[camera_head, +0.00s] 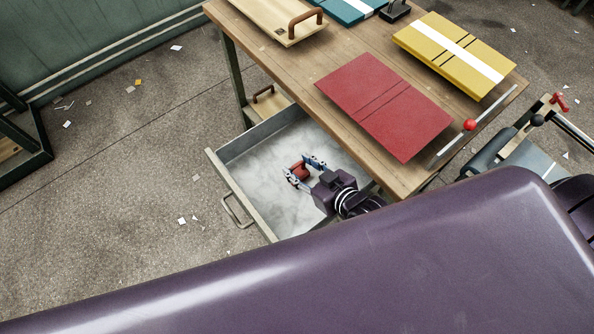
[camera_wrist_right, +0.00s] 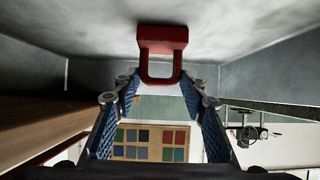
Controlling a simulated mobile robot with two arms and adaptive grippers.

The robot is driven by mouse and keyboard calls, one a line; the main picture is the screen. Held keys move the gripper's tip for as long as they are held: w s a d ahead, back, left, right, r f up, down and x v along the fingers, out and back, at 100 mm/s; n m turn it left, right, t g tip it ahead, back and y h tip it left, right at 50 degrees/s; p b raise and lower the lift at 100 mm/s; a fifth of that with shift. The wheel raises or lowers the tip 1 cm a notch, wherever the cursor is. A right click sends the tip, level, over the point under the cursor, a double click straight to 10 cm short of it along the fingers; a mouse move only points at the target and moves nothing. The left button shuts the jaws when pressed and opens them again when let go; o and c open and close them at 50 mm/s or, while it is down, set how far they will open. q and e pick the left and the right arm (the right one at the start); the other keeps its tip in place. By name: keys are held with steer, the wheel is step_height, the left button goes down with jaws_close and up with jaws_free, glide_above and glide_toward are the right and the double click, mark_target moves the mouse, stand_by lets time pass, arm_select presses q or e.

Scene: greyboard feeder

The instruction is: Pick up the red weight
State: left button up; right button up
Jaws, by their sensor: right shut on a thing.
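The red weight (camera_head: 299,171) is a small block with a loop handle, inside the open drawer (camera_head: 240,195) below the table. My right gripper (camera_head: 303,168) reaches down into the drawer, and its two blue-padded fingers are shut on the weight. In the right wrist view the weight (camera_wrist_right: 162,42) shows at the top, its handle loop pointing toward my fingers (camera_wrist_right: 168,95). The weight is close to the pale drawer floor; I cannot tell whether it touches it. My left gripper is not in view.
On the wooden table (camera_head: 300,65) lie a red cover (camera_head: 385,105), a yellow cover (camera_head: 455,52) and a wooden board with a handle (camera_head: 275,18). A bar with a red knob (camera_head: 470,125) lies at the table's right edge. Drawer walls surround my right gripper.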

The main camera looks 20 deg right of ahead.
jaws_close()
steer(key=shift+w+r, duration=0.1)
steer(key=shift+r, duration=0.1)
